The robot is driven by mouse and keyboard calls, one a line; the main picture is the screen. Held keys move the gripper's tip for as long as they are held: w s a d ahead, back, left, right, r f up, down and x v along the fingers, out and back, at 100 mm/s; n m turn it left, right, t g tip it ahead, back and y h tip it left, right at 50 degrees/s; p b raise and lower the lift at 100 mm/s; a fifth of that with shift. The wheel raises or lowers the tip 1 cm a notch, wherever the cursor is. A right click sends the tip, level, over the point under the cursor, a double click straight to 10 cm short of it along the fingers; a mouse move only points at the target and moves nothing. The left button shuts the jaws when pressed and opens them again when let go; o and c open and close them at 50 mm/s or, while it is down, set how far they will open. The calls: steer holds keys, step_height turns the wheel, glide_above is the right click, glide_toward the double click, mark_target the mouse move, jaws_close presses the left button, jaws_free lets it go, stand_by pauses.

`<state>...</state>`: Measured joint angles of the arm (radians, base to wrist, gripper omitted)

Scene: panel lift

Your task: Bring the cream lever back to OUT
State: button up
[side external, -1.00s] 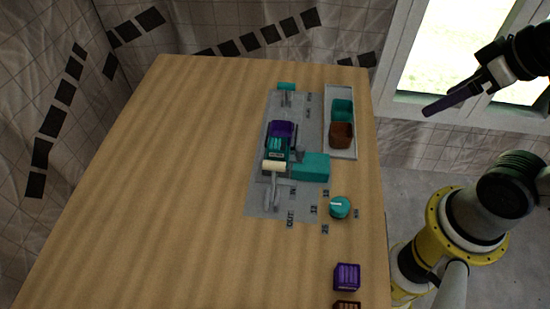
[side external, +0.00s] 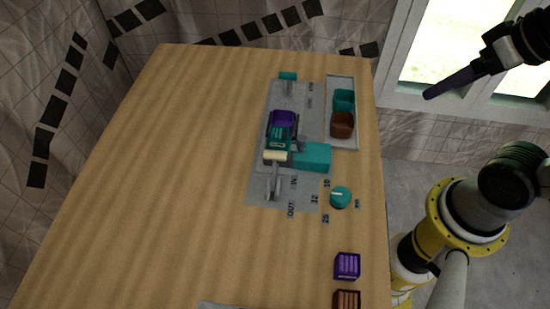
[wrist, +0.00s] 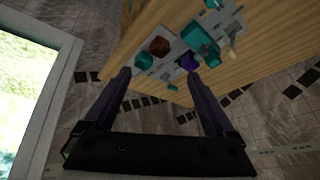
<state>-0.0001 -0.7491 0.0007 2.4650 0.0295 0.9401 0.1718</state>
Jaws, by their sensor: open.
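The cream lever (side external: 275,155) is on the grey panel (side external: 256,194), its cream handle toward the IN lettering (side external: 294,181). The OUT lettering (side external: 291,209) is nearer the front of the panel. In the wrist view the cream handle (wrist: 231,53) is small, beyond the teal block. My gripper (side external: 428,95) is high at the right, off the table's edge and well away from the lever. In the wrist view its two purple fingers (wrist: 159,75) are wide apart with nothing between them.
A teal block (side external: 312,157) is right of the lever; a purple and teal part (side external: 281,129) is just behind it. A teal knob (side external: 340,197) is front right. A tray (side external: 343,83) holds teal and brown blocks. Purple (side external: 347,266) and brown (side external: 347,299) blocks are in front. The table's left is bare.

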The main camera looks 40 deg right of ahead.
steer(key=w+a+r+m+g+y, duration=0.2)
steer(key=w+a+r+m, duration=0.2)
steer(key=w, duration=0.2)
steer(key=w+a+f+m+g+y, duration=0.1)
steer(key=w+a+m+g, duration=0.15)
steer(key=w+a, duration=0.5)
steer(key=g, duration=0.4)
glide_above(275, 156)
steer(key=w+d, duration=0.3)
step_height(275, 156, down, 14)
steer(key=x, duration=1.3)
steer(key=shift+c, duration=0.2)
steer(key=shift+r, duration=0.1)
jaws_close()
